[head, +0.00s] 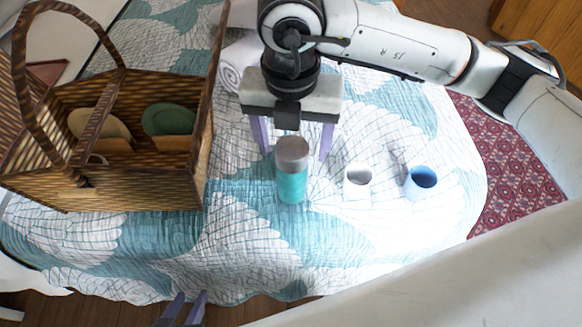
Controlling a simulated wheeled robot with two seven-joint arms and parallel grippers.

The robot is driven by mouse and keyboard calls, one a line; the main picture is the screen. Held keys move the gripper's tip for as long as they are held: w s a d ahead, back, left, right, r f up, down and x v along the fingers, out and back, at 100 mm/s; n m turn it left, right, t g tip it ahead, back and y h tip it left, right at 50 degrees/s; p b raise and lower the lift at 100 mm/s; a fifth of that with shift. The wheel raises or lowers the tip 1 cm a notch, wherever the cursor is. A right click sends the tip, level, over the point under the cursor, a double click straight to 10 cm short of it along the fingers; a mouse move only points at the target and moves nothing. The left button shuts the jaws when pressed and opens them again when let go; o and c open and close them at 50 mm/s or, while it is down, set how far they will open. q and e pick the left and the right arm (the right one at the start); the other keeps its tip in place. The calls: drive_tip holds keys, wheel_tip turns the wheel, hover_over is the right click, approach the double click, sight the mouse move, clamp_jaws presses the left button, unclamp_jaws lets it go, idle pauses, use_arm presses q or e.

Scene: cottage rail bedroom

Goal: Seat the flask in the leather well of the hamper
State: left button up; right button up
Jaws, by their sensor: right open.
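The flask (292,187), teal with a grey cap, stands upright on the quilted bed. My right gripper (293,148) is open, pointing down, with one finger on each side of the flask's cap; I cannot tell whether either touches it. The wicker hamper (150,184) stands open at the left, with a tall arched handle. A small curved rim (97,158) shows inside it, partly hidden by the handle and a divider; I cannot tell if it is the leather well. My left gripper (190,296) is at the bottom edge, empty, its fingertips slightly apart.
A cream plate (113,127) and a green plate (171,121) stand in the hamper. A white cup (357,180) and a blue cup (421,182) stand right of the flask. A pale patterned roll (232,76) lies behind. The front quilt (235,240) is clear.

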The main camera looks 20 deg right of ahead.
sight(292, 172)
drive_tip(key=shift+w+f, duration=0.2)
drive_tip(key=shift+f, duration=1.15)
drive_tip(key=shift+w+f, duration=0.15)
drive_tip(key=shift+f, duration=1.2)
drive_tip(key=shift+r, duration=0.1)
drive_tip(key=c, duration=1.5)
